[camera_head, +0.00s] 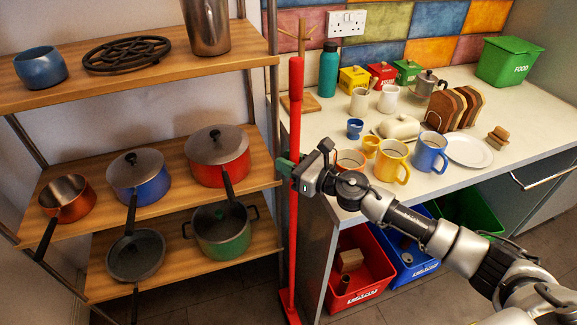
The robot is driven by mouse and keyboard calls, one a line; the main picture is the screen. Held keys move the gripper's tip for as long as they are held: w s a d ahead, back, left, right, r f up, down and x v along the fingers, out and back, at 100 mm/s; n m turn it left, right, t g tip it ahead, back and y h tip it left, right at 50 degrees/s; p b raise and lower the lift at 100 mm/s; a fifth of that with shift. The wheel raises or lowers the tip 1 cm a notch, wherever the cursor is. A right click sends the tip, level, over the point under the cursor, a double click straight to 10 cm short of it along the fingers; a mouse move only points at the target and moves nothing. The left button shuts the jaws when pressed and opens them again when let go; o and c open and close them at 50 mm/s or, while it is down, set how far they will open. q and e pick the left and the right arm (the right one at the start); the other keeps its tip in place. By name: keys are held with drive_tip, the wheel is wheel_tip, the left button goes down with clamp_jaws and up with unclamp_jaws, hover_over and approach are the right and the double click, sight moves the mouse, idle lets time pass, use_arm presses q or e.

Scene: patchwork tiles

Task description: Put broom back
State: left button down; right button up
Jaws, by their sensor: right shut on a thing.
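The broom (296,120) is red, with a long handle and a red foot on the floor. It stands nearly upright between the shelf rack and the end of the counter. My right gripper (295,171) is shut on the middle of the broom's handle, its arm reaching in from the right across the front of the counter. My left gripper does not show in this view.
A wooden shelf rack (140,66) with several pots and pans stands close on the left. The counter (336,115) on the right holds mugs, a plate and a toast rack. Red, blue and green bins (336,306) stand underneath.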

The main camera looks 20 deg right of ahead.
drive_tip(key=shift+r, duration=0.1)
drive_tip(key=o, duration=0.9)
drive_tip(key=shift+f, duration=0.2)
drive_tip(key=shift+o, duration=0.2)
drive_tip(key=shift+r, duration=0.1)
drive_tip(key=b+v, duration=0.4)
drive_tip(key=v, duration=0.8)
drive_tip(key=shift+b, duration=0.4)
